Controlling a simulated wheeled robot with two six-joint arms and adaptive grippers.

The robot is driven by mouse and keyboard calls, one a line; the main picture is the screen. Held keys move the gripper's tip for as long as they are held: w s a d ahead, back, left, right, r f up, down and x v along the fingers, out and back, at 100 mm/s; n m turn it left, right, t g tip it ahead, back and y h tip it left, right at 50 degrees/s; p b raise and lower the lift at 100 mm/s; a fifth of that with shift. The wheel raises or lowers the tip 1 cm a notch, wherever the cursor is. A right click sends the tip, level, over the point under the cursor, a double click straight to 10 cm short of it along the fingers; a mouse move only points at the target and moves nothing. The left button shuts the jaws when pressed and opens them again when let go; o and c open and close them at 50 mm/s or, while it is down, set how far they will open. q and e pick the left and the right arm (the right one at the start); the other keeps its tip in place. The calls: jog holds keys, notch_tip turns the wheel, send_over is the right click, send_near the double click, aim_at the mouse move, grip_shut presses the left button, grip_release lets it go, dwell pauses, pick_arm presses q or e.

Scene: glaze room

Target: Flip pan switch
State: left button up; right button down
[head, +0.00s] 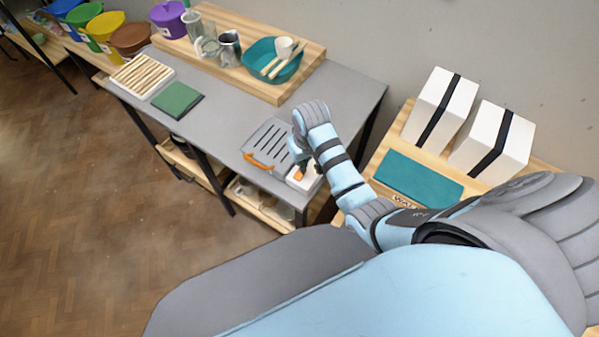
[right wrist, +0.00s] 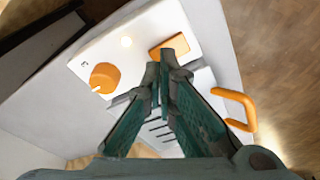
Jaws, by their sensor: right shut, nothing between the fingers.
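The electric pan unit is a grey box with a slotted lid (head: 268,141) and an orange handle (head: 258,163), near the front right of the grey table. Its white control panel (head: 292,184) is at the right end, partly hidden by my right arm. The right wrist view shows an orange round knob (right wrist: 104,77), a small pale light (right wrist: 127,41) and an orange rectangular switch (right wrist: 172,44) on the panel. My right gripper (right wrist: 166,62) is shut and empty, its tips over the panel beside the switch. Contact with the switch cannot be told. My left gripper is not in view.
A green pad (head: 177,99) lies left of the pan. White boxes (head: 441,107) stand on a wooden surface to the right.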

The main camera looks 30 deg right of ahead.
jog(key=shift+s+f+b, duration=0.1)
jog(key=shift+f+b, duration=0.45)
jog(key=shift+f, duration=0.55)
dwell(0.6)
jog(key=shift+r, duration=0.1)
notch_tip(320, 180, up, 3)
jog(key=p, duration=0.3)
jog(key=shift+w+r, duration=0.2)
jog(key=shift+s+r+b, duration=0.1)
jog(key=shift+r+b, duration=0.25)
jog(key=shift+r, duration=1.35)
